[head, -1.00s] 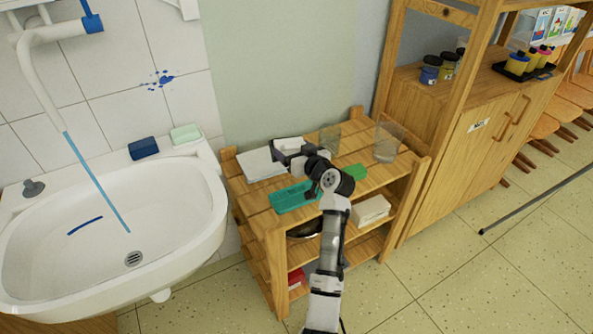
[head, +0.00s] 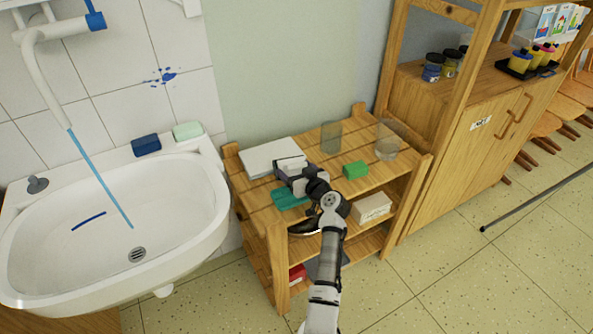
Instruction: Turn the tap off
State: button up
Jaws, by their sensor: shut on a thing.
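The tap (head: 45,75) is a white pipe on the tiled wall at the upper left, with a blue lever (head: 95,17) at its right end. A blue-tinted stream of water (head: 100,180) runs from its spout into the white sink (head: 185,205). My gripper (head: 288,170) is over the wooden shelf unit right of the sink, well away from the tap. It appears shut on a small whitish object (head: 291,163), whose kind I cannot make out. My arm hides part of the shelf.
The wooden shelf unit (head: 250,208) holds a teal tray (head: 288,198), white paper (head: 268,155), a green block (head: 355,170) and glasses (head: 388,140). Blue (head: 146,145) and pale green (head: 187,131) blocks lie on the sink's rim. A tall cabinet (head: 470,150) stands right. Floor in front is open.

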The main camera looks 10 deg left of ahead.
jog(key=shift+f, duration=0.15)
jog(key=o, duration=0.8)
jog(key=shift+r, duration=0.3)
jog(key=b+v, duration=0.2)
jog(key=v, duration=1)
jog(key=shift+f, duration=0.15)
